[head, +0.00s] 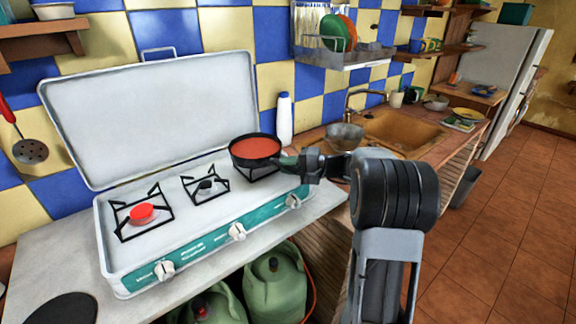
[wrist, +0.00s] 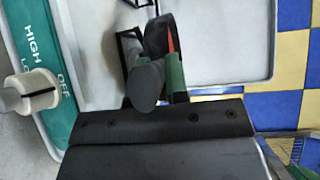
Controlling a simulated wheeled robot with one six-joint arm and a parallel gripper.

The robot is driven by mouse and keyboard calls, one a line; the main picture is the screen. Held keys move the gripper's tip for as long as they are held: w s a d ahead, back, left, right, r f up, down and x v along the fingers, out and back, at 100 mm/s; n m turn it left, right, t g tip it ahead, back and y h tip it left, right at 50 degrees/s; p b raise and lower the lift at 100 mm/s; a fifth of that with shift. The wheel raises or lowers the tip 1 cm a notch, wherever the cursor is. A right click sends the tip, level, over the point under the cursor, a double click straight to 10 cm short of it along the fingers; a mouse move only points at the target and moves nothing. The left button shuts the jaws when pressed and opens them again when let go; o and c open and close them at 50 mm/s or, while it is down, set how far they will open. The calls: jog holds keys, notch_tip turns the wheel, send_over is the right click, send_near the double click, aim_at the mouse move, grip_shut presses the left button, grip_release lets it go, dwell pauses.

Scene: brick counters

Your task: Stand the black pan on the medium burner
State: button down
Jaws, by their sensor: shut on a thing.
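The black pan (head: 256,153) has a red inside and sits level over the right burner (head: 262,175) of the camp stove (head: 160,225). I cannot tell whether it rests on that burner's support or is just above it. My gripper (head: 300,166) is shut on the pan's handle from the right. In the wrist view the dark pan (wrist: 172,35) shows edge-on beyond the handle (wrist: 147,80). The middle burner (head: 206,187) has a small dark cap, and the left burner (head: 141,213) has a red cap. The pan hides most of the right burner.
The stove's raised lid (head: 150,115) stands behind the burners. A white bottle (head: 284,118) stands behind the pan. A pot (head: 345,136) is by the sink to the right. Stove knobs (head: 237,232) line the front. Green gas cylinders (head: 274,285) are below the counter.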

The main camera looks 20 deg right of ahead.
jog(key=shift+f+b, duration=0.25)
jog(key=shift+b, duration=0.15)
jog(key=c, duration=1.1)
grip_release()
jog(key=shift+r, duration=0.1)
jog(key=shift+r+p, duration=0.25)
jog(key=shift+p, duration=0.2)
jog(key=b+v, duration=0.1)
jog(key=v, duration=1.1)
